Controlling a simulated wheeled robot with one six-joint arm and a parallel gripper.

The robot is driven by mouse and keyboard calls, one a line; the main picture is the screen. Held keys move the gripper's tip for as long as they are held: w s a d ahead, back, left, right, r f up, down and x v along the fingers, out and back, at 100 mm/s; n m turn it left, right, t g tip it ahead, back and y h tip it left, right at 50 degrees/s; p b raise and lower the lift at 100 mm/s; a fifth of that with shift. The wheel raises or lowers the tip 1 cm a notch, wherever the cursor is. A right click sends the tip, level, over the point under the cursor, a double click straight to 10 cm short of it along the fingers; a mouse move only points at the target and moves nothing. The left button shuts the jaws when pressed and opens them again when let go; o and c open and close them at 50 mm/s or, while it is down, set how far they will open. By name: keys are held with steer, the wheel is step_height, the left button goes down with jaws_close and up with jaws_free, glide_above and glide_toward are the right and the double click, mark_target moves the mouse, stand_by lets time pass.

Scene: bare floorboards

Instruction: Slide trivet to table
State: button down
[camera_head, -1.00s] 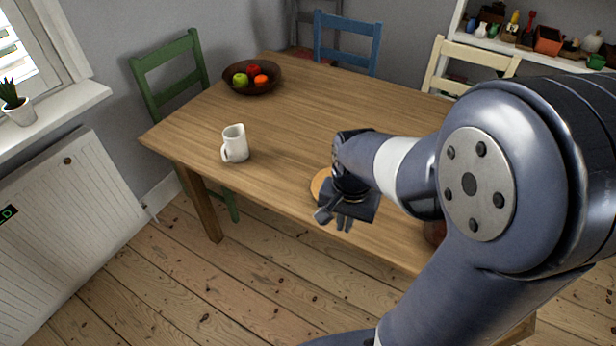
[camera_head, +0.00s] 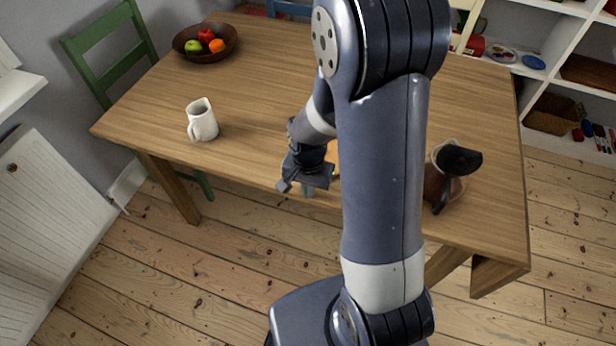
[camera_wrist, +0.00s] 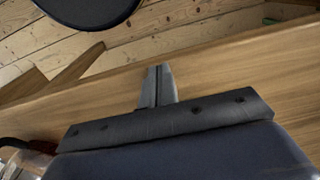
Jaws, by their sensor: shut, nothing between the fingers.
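The wooden table (camera_head: 262,75) fills the middle of the head view. A tan sliver of the trivet (camera_head: 333,156) shows on it between my wrist and my arm link; the rest is hidden. My gripper (camera_head: 296,188) is at the table's front edge, at the lower left of the trivet. Its fingers are shut and empty. In the wrist view my closed fingers (camera_wrist: 157,72) lie over the wood near the table edge. I cannot make out the trivet there, and cannot tell whether the fingers touch the wood.
A white jug (camera_head: 202,121) stands left of my gripper. A glass pot with a black handle (camera_head: 447,178) stands on the right. A fruit bowl (camera_head: 205,45) is at the back left. A green chair (camera_head: 112,57) stands at the left. Floor in front is clear.

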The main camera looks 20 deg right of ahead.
steer(key=w+d, duration=0.1)
steer(key=w+d+p, duration=0.1)
steer(key=w, duration=0.1)
steer(key=shift+d, duration=0.15)
steer(key=shift+w, duration=0.15)
steer(key=shift+d, duration=0.1)
